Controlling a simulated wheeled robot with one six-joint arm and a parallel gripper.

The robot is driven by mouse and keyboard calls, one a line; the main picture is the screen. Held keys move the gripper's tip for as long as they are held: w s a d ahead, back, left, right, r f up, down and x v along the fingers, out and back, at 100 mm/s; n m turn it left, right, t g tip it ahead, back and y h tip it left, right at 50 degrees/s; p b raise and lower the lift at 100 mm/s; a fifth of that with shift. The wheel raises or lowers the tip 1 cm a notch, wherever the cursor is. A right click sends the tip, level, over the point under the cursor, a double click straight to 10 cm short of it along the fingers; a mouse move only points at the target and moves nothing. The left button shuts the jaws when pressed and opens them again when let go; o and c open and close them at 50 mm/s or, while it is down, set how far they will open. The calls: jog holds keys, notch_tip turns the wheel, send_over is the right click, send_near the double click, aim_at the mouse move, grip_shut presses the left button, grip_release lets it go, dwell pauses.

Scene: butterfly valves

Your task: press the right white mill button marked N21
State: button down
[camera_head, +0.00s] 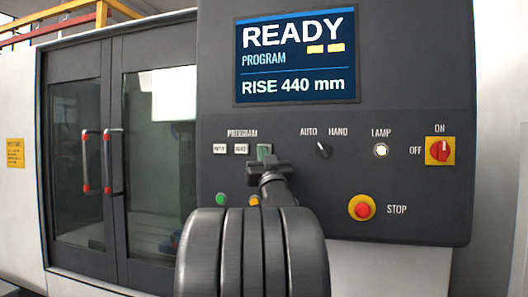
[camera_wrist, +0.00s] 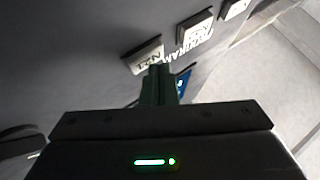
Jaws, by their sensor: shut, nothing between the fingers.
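The right white button (camera_wrist: 145,54) shows in the wrist view, where the panel appears turned over; its marking looks like N21. In the head view it is hidden behind my gripper (camera_head: 264,152). My gripper's green fingers are shut and empty, and they point at the panel. In the wrist view the fingertips (camera_wrist: 158,70) overlap the button's edge. I cannot tell whether they touch it. Two other white program buttons are the left one (camera_head: 219,149) and the middle one (camera_head: 241,149), whose markings are too small to read surely.
The screen (camera_head: 296,55) above reads READY, PROGRAM, RISE 440 mm. A selector knob (camera_head: 324,149), lit lamp (camera_head: 381,150) and red on/off switch (camera_head: 440,150) lie to the right. Below are a green button (camera_head: 222,199), a partly hidden yellow one (camera_head: 254,200) and the red STOP button (camera_head: 362,208).

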jog(key=shift+w+d, duration=0.15)
jog(key=shift+w, duration=0.25)
dwell(0.7)
jog(key=shift+s, duration=0.1)
jog(key=shift+s+a+b, duration=0.25)
jog(key=shift+s+b, duration=0.45)
jog(key=shift+s, duration=0.05)
jog(key=s+b, duration=0.1)
jog(key=s+a+b, duration=0.1)
jog(key=s, duration=0.1)
jog(key=s+b, duration=0.1)
jog(key=shift+s+a, duration=0.3)
jog(key=shift+s, duration=0.05)
dwell(0.9)
